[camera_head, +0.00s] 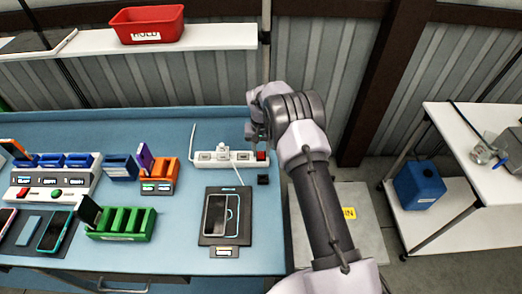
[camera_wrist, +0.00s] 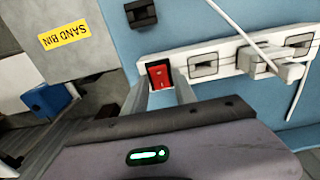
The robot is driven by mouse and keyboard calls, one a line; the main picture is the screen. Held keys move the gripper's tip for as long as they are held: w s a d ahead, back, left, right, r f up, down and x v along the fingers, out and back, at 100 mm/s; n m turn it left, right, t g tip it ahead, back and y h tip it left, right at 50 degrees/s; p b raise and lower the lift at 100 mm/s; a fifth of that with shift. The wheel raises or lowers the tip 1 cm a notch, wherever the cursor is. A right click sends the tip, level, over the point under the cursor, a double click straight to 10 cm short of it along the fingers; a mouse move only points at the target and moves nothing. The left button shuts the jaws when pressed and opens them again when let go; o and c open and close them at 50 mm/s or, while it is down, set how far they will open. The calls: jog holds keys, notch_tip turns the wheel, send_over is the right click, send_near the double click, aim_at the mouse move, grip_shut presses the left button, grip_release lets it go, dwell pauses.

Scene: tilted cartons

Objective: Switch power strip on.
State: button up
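The white power strip (camera_head: 238,157) lies on the blue table near its back right edge. Its red rocker switch (camera_head: 261,155) is at the right end. In the wrist view the strip (camera_wrist: 225,60) runs to the right, with the red switch (camera_wrist: 159,74) near the picture's middle. I cannot tell whether the switch is on or lit. My gripper (camera_head: 258,138) is above the switch end. In the wrist view its two fingers (camera_wrist: 161,88) are apart with nothing between them, and the switch shows between their tips. Contact cannot be told.
A white plug (camera_head: 222,149) with a cord sits in the strip. A small black block (camera_head: 263,180) lies in front of the switch end. A phone on a black pad (camera_head: 217,246), a green rack (camera_head: 125,224) and an orange rack (camera_head: 160,175) stand left and nearer.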

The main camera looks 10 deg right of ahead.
aim_at(261, 155)
jog(key=shift+o, duration=0.7)
notch_tip(261, 155, up, 17)
jog(key=p, duration=0.1)
jog(key=shift+s+r+p, duration=0.2)
jog(key=shift+s+p, duration=0.05)
jog(key=shift+p, duration=0.15)
jog(key=s+a+r+t+b, duration=0.1)
jog(key=s+r+b, duration=0.25)
jog(key=s, duration=0.35)
jog(key=s+a+r+m+t+y+b, duration=0.1)
jog(key=s+r+b, duration=0.1)
jog(key=s+b, duration=0.4)
jog(key=s+r+t+b, duration=0.1)
jog(key=s+r+b, duration=0.25)
jog(key=s, duration=0.35)
jog(key=s+a+f+t+b, duration=0.1)
jog(key=s+f+b, duration=0.2)
jog(key=s, duration=0.6)
jog(key=s+a+f+m+t+y+b, duration=0.1)
jog(key=s+f+b, duration=0.2)
jog(key=s+f, duration=0.2)
jog(key=s, duration=0.3)
jog(key=shift+s+f, duration=0.4)
